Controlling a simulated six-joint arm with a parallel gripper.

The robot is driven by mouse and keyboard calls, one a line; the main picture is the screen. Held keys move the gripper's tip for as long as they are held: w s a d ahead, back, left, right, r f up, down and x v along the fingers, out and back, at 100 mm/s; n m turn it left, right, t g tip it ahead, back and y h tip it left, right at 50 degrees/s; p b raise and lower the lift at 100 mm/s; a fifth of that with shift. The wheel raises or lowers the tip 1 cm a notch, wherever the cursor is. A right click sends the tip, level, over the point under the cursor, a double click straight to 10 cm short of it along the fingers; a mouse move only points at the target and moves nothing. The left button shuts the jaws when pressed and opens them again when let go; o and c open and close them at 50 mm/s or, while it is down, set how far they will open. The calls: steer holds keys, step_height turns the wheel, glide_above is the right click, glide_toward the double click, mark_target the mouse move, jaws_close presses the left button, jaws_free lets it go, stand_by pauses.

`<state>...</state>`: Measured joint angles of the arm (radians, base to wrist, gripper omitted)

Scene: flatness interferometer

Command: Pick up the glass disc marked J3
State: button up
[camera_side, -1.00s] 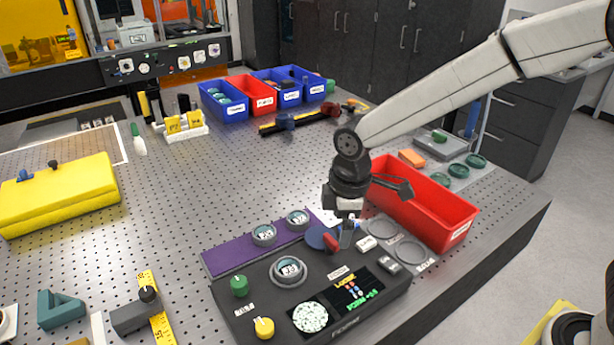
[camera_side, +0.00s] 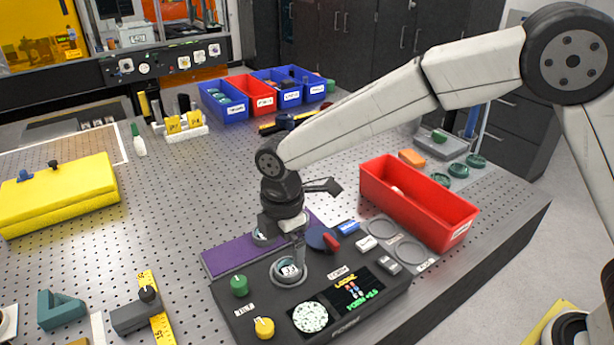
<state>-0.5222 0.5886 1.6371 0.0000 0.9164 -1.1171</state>
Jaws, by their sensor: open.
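A glass disc (camera_side: 287,272) with a pale label sits in the round seat on the dark instrument. Its mark looks like J3, but the print is too small to be sure. My gripper (camera_side: 298,264) is open and points down at this disc, its fingers at or just above the disc's right side. I cannot tell whether they touch it. A second glass disc (camera_side: 259,240) on the purple mat (camera_side: 225,258) is partly covered by my gripper. The spot of a third disc on the mat is hidden behind my gripper.
The instrument has a green knob (camera_side: 239,285), a yellow knob (camera_side: 264,327) and a lit screen (camera_side: 352,291). A dark blue disc with a red handle (camera_side: 331,242) lies close right of my gripper. A red bin (camera_side: 418,205) stands further right.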

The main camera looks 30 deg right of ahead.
mark_target(286, 267)
steer(key=shift+f, duration=2.9)
steer(key=c, duration=1.2)
